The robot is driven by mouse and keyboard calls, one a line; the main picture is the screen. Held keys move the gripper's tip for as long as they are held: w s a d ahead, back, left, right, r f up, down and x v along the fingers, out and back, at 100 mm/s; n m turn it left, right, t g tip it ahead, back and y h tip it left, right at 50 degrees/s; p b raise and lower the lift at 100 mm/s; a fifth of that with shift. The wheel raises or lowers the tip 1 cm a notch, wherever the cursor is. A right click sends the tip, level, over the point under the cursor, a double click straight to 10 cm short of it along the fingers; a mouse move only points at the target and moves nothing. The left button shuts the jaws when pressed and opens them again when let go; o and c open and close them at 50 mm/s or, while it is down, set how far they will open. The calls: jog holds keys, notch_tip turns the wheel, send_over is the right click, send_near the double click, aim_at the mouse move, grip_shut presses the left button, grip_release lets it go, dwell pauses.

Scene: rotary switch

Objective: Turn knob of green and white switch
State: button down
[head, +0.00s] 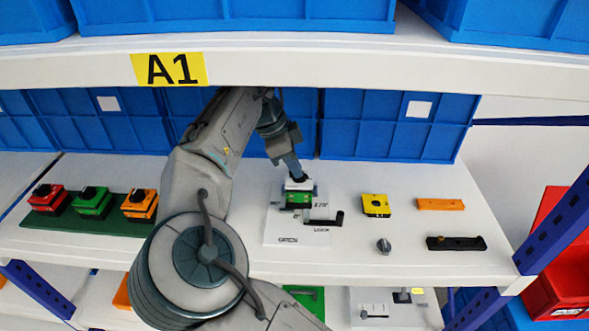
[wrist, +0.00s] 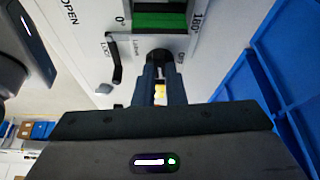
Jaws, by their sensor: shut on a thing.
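The green and white switch (head: 298,200) stands on a white panel (head: 282,232) on the shelf. Its green body (wrist: 160,20) shows at the top of the wrist view, between the 0° and 180° marks. My gripper (head: 296,174) comes down onto the top of the switch from behind and above. In the wrist view my gripper (wrist: 159,72) has its two dark fingers close together on the dark knob (wrist: 158,56). The fingers hide most of the knob, so its exact angle cannot be told.
A black lever (head: 326,219) lies on the panel just right of the switch. A yellow block (head: 376,206), a grey knob (head: 384,246) and a black bar (head: 456,243) lie farther right. Red, green and orange switches (head: 90,202) stand left. Blue bins (head: 388,125) line the back.

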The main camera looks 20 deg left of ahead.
jog(key=n+b, duration=0.1)
jog(key=b, duration=0.1)
jog(key=n+t+b, duration=0.1)
jog(key=n+b, duration=0.1)
jog(key=n+y+b, duration=0.1)
jog(key=shift+s+d+f+b, duration=0.15)
jog(key=shift+s+f+b, duration=0.15)
jog(key=shift+b, duration=0.1)
jog(key=n+b, duration=0.1)
jog(key=n, duration=0.1)
jog(key=n+t+y+b, duration=0.1)
jog(key=n+b, duration=0.2)
jog(key=shift+s+d+r+n+t+y, duration=0.1)
jog(key=shift+d+r+n+t+y, duration=0.05)
jog(key=shift+d+n+t+y, duration=0.2)
jog(key=n+y+b, duration=0.1)
jog(key=n+b, duration=0.1)
jog(key=n, duration=0.1)
jog(key=shift+d+r+n, duration=0.1)
jog(key=shift+n, duration=0.25)
jog(key=shift+d+n+y+b, duration=0.15)
jog(key=shift+n+y, duration=0.25)
jog(key=shift+n, duration=0.4)
jog(key=shift+n+y+b, duration=0.15)
jog(key=shift+n+y, duration=0.2)
jog(key=shift+n, duration=0.45)
jog(key=shift+r, duration=0.1)
jog(key=c, duration=1.5)
grip_release()
